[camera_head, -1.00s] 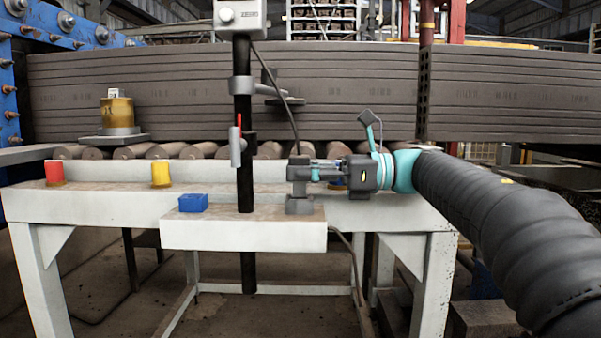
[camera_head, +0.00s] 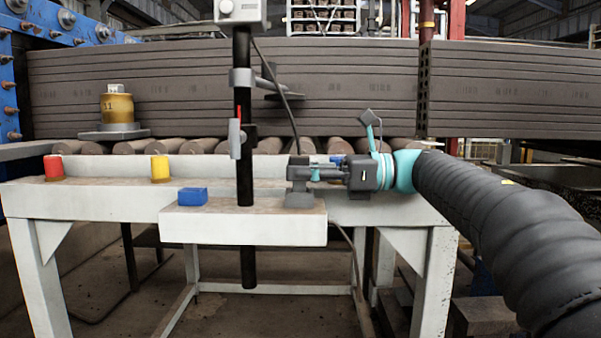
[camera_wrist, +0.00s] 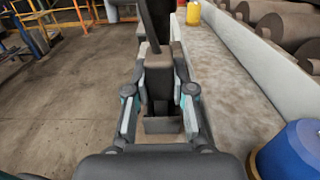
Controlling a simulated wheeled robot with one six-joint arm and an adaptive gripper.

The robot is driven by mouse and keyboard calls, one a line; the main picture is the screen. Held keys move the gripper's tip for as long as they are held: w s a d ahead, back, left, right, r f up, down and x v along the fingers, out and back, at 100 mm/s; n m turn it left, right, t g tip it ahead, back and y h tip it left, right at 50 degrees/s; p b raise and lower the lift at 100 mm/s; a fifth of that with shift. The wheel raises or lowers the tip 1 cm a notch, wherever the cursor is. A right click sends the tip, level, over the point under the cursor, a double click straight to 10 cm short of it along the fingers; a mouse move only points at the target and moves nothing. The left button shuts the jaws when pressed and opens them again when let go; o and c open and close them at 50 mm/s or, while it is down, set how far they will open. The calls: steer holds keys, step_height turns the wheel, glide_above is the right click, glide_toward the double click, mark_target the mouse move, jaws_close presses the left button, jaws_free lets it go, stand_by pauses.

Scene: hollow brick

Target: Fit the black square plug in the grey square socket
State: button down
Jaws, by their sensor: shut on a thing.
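The black square plug (camera_head: 296,168), with a cable rising from its top, is upright between the fingers of my gripper (camera_head: 314,173). My gripper comes in from the right and is shut on the plug. The grey square socket (camera_head: 298,199) sits on the right part of the white ledge, directly under the plug. The plug's lower end appears to meet the socket's top; how deep it sits cannot be told. In the wrist view the plug (camera_wrist: 158,75) stands between both fingers (camera_wrist: 158,92), and the socket (camera_wrist: 162,125) shows below, partly hidden by my gripper.
A black post (camera_head: 244,120) stands left of the plug. A blue block (camera_head: 193,196), a yellow cylinder (camera_head: 160,169) and a red cylinder (camera_head: 54,168) are farther left on the bench (camera_head: 100,198). A blue round object (camera_wrist: 290,150) is right of my gripper.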

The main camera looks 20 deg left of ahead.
steer(key=shift+f+b, duration=0.45)
steer(key=shift+b, duration=0.1)
steer(key=c, duration=0.9)
jaws_free()
steer(key=v, duration=1.2)
steer(key=shift+r, duration=0.1)
